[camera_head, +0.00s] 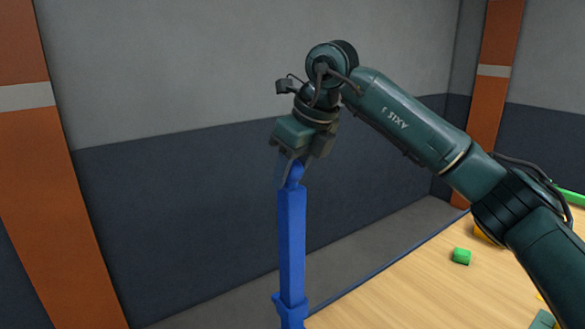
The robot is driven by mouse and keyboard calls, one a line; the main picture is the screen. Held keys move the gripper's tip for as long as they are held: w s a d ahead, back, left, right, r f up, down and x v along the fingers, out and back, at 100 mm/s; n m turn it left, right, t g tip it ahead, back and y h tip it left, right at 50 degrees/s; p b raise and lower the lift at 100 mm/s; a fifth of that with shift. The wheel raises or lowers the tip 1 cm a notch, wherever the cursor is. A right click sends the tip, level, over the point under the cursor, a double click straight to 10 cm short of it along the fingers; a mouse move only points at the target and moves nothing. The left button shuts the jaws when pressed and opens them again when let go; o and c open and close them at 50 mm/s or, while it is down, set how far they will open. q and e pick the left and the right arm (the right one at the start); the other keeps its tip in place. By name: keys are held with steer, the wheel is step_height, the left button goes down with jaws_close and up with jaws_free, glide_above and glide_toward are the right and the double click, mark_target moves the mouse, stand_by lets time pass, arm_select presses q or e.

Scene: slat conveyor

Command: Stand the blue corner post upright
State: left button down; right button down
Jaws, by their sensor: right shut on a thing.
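The blue corner post (291,240) is a long square bar with a rounded knob at its top and a wider collar low down. It hangs or stands nearly upright, with a slight tilt, near the middle of the head view. Its lower end is cut off by the bottom of the picture, so I cannot tell whether it rests on anything. My right gripper (290,172) points down and is shut on the knob at the top of the post. My left gripper is not in view.
A wooden surface (400,290) with a blue edge lies at the lower right. Orange pillars (62,180) and a grey and dark blue wall stand behind.

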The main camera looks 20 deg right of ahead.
steer(key=shift+w+r, duration=0.2)
steer(key=shift+r, duration=0.15)
steer(key=c, duration=1.2)
jaws_free()
steer(key=shift+w+a+f, duration=0.1)
steer(key=shift+w, duration=0.05)
steer(key=o, duration=0.3)
steer(key=shift+w+a+f, duration=0.1)
steer(key=shift+w+f, duration=0.1)
steer(key=shift+w, duration=0.05)
steer(key=shift+s, duration=0.2)
steer(key=b+v, duration=0.1)
steer(key=v, duration=1.2)
steer(key=shift+r+b, duration=0.2)
steer(key=shift+b, duration=0.1)
steer(key=shift+s+f, duration=0.1)
